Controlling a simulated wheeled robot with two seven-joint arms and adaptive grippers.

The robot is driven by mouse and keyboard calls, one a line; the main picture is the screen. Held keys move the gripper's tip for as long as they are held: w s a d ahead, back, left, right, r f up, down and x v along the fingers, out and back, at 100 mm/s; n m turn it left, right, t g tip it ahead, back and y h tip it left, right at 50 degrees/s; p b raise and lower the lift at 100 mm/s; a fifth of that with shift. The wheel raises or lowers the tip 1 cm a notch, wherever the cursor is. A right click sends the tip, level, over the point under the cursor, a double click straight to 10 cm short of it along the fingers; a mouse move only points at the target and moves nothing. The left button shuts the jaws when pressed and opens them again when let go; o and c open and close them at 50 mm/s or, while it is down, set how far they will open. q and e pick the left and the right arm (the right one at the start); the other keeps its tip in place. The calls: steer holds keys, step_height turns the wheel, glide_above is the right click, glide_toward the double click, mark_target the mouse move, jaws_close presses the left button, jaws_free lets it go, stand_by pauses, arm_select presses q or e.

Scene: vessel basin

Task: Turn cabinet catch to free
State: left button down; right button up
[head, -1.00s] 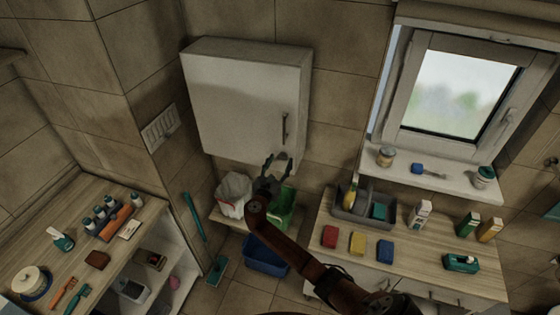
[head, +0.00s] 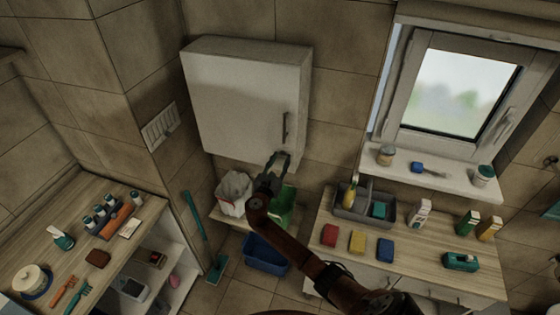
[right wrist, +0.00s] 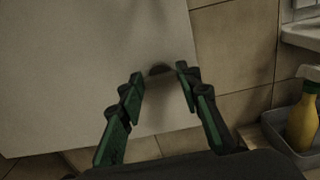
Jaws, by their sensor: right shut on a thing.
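The white wall cabinet (head: 235,95) hangs on the tiled wall with its door closed and a vertical bar handle (head: 285,127) near the right edge. My right gripper (head: 280,158) is at the door's lower right corner, below the handle. In the right wrist view, the cabinet door (right wrist: 80,70) fills the left and middle. A small dark rounded catch (right wrist: 160,70) sits between the fingertips of the right gripper, which is shut on it. In the head view the gripper hides the catch. My left gripper is not in view.
Below the cabinet are a white-lined bin (head: 234,192), a green container (head: 284,208) and a blue tub (head: 266,254). To the right, a counter (head: 325,262) holds a grey caddy (head: 350,212), sponges and bottles. The window (head: 460,85) is farther right.

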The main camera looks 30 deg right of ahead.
steer(key=m+b, duration=0.1)
steer(key=m, duration=0.1)
steer(key=m+b, duration=0.2)
steer(key=shift+s+d+f, duration=0.1)
steer(key=shift+f, duration=0.1)
steer(key=shift+s+d+f+m+b, duration=0.1)
steer(key=shift+m+b, duration=5.95)
steer(key=shift+m, duration=0.95)
steer(key=o, duration=1.2)
steer(key=shift+c, duration=0.2)
